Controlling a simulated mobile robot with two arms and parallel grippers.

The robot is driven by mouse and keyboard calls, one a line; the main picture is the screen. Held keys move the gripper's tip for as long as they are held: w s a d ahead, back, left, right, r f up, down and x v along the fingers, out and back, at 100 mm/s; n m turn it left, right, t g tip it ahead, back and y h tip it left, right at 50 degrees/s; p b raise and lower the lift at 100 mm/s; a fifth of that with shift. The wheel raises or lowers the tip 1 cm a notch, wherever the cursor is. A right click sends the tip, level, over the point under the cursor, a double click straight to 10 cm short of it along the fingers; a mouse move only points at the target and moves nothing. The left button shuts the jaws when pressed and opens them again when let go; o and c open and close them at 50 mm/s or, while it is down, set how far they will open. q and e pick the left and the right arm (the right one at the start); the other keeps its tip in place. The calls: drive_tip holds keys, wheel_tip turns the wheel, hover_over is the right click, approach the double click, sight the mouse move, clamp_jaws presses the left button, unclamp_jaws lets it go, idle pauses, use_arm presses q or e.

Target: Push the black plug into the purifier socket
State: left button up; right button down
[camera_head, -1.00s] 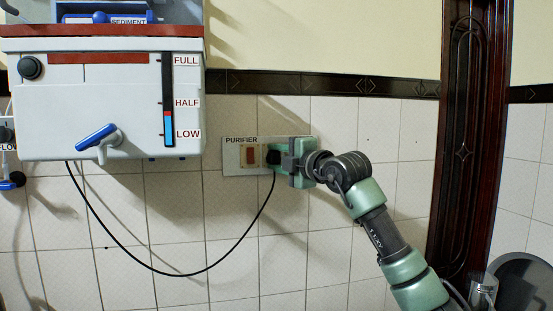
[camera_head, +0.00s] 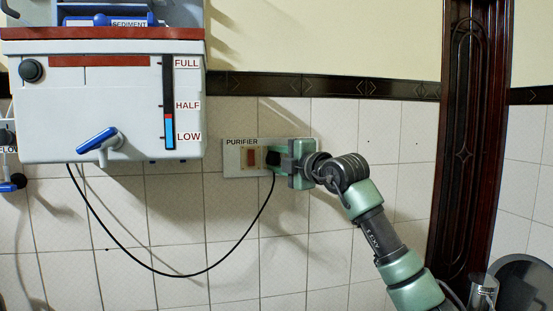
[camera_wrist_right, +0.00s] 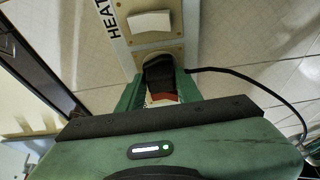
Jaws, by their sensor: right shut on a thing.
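The black plug (camera_head: 273,157) is at the purifier panel (camera_head: 234,168), right of a reddish-brown switch (camera_head: 250,157). Its black cord (camera_head: 241,238) hangs from it and loops left up to the white purifier tank (camera_head: 90,120). My right gripper (camera_head: 282,159) is shut on the plug from the right, close against the panel. In the right wrist view the dark plug (camera_wrist_right: 158,69) sits between the green fingers with the cord leaving to the right. The socket behind the plug is hidden, so I cannot tell how deep it sits. My left gripper is out of view.
In the right wrist view a panel (camera_wrist_right: 128,45) with a white switch (camera_wrist_right: 151,21) and partly visible "HEAT" label lies beside the plug. The tank hangs to the left with a blue tap (camera_head: 97,139). A dark carved door frame (camera_head: 465,150) stands at right. Tiled wall below is clear.

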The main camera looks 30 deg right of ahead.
drive_tip(key=c, duration=0.9)
unclamp_jaws()
drive_tip(key=shift+s+d+f+b, duration=0.1)
drive_tip(key=shift+s+f+b, duration=0.05)
drive_tip(key=shift+s+b, duration=0.3)
drive_tip(key=s+b, duration=0.1)
drive_tip(key=s, duration=0.1)
drive_tip(key=s+b, duration=0.1)
drive_tip(key=s, duration=0.1)
drive_tip(key=s+d+b, duration=0.1)
drive_tip(key=s, duration=0.1)
drive_tip(key=shift+s, duration=0.35)
